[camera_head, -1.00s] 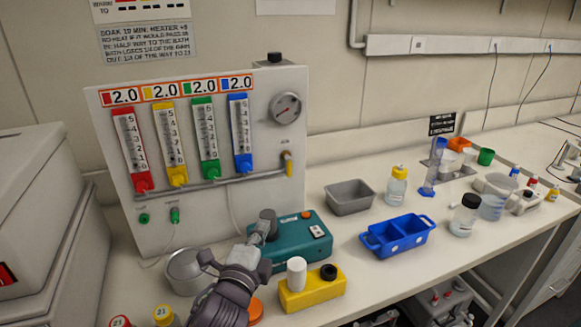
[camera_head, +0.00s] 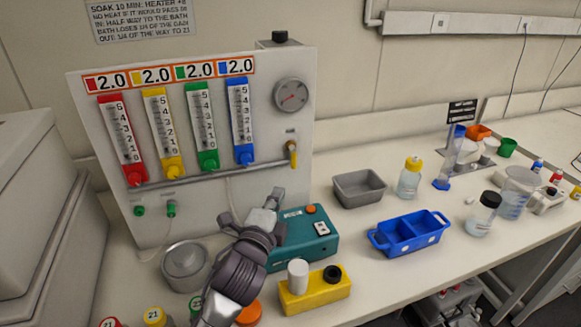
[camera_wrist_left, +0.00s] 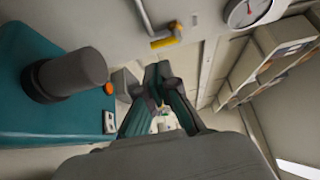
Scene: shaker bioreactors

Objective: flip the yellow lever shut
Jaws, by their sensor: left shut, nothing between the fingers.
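The yellow lever (camera_head: 292,155) hangs down from a small valve at the right side of the white gauge panel (camera_head: 100,200), below the round dial. It also shows in the left wrist view (camera_wrist_left: 165,42), sticking out from its metal pipe, apart from my fingers. My left gripper (camera_head: 276,194) is shut and empty, below and slightly left of the lever, above the back of the teal box. In the left wrist view its fingertips (camera_wrist_left: 158,75) come together near the middle. My right gripper is not in view.
The teal box (camera_head: 305,240) stands close to my left gripper. A metal pot (camera_head: 185,267) and a yellow block (camera_head: 315,293) with white and black caps are nearby. A grey tray (camera_head: 360,190) and a blue bin (camera_head: 410,235) are to the right.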

